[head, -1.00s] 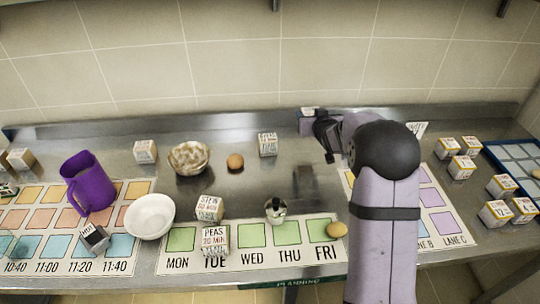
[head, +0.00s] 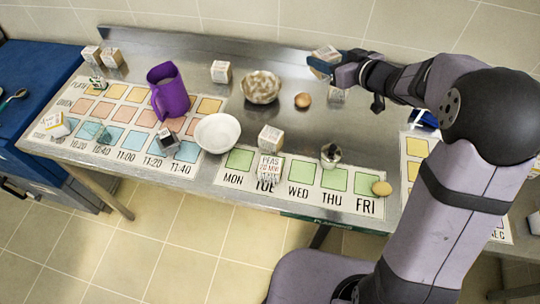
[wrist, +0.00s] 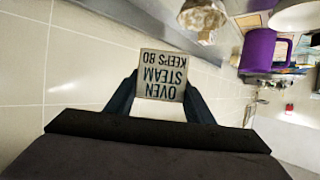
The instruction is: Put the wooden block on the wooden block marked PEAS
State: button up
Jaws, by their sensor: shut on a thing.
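My gripper (head: 337,68) is shut on a wooden block (head: 323,57), held up above the back of the counter. In the wrist view the block (wrist: 163,73) sits between the fingers, its printed face reading OVEN STEAM KEEPS 80 upside down. The wooden block marked PEAS (head: 269,167) sits at the TUE cell of the weekday mat, to the left of and nearer than my gripper in the head view. Its top looks clear. Another pale block (head: 270,138), lettered STEW in the earlier view, stands just behind it; I cannot tell if they touch.
A brown egg (head: 302,101), a patterned bowl (head: 260,87), a white bowl (head: 217,132) and a purple mug (head: 169,89) stand to the left. A small metal item (head: 331,155) and a yellowish egg (head: 381,188) lie right of PEAS.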

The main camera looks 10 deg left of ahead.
jog(key=s+a+f+n+g+y, duration=0.2)
jog(key=s+a+n+g, duration=0.15)
jog(key=s, duration=0.35)
jog(key=s+a+f+n+g+y, duration=0.2)
jog(key=s+a+f+n+g, duration=0.15)
jog(key=s, duration=0.35)
jog(key=r+n+g, duration=0.2)
jog(key=n+g, duration=0.1)
send_over(270, 164)
jog(key=shift+f, duration=5.2)
jog(key=shift+f, duration=0.1)
jog(key=o, duration=1.1)
jog(key=shift+o, duration=0.2)
